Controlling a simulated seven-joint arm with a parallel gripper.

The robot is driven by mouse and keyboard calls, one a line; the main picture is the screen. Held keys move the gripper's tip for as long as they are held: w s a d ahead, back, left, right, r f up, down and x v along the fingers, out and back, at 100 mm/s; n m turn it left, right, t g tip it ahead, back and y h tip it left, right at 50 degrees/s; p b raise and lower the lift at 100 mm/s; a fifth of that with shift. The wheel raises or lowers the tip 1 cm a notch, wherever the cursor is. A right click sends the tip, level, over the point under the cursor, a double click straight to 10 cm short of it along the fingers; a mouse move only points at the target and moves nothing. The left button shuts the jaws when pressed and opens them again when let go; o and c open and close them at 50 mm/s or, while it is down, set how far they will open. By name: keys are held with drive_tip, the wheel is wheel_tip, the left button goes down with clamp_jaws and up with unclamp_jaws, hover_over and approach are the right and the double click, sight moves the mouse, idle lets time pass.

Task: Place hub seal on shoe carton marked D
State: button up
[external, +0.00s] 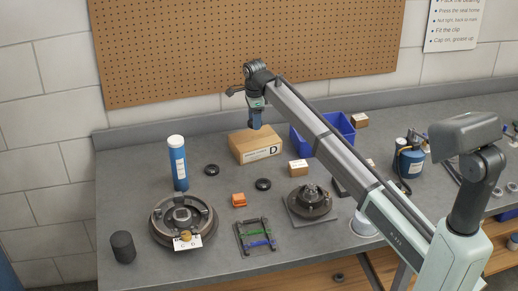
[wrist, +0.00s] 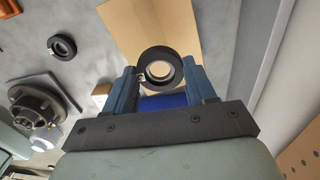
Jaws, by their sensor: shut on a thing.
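My gripper (external: 256,122) is above the shoe carton marked D (external: 258,147), near its back edge in the external view. In the wrist view my gripper (wrist: 160,80) has its blue fingers on either side of a black ring, the hub seal (wrist: 147,56), and is shut on it. The seal's open centre faces the wrist camera. The carton's tan top (wrist: 120,18) shows beyond the seal in the wrist view. The seal is not distinct in the external view. I cannot tell the gap between seal and carton.
Two black rings (external: 212,169) (external: 263,184) lie on the bench. A blue bin (external: 342,127) stands right of the carton, a small box (external: 298,167) in front, and a blue canister (external: 177,165) to the left. Hub parts (external: 310,202) and a brake drum (external: 183,220) sit nearer the front.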

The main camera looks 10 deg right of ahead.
sight(255, 138)
drive_tip(key=shift+f, duration=2.7)
drive_tip(key=shift+f, duration=0.15)
drive_tip(key=o, duration=1)
drive_tip(key=shift+o, duration=0.2)
wheel_tip(255, 138, up, 12)
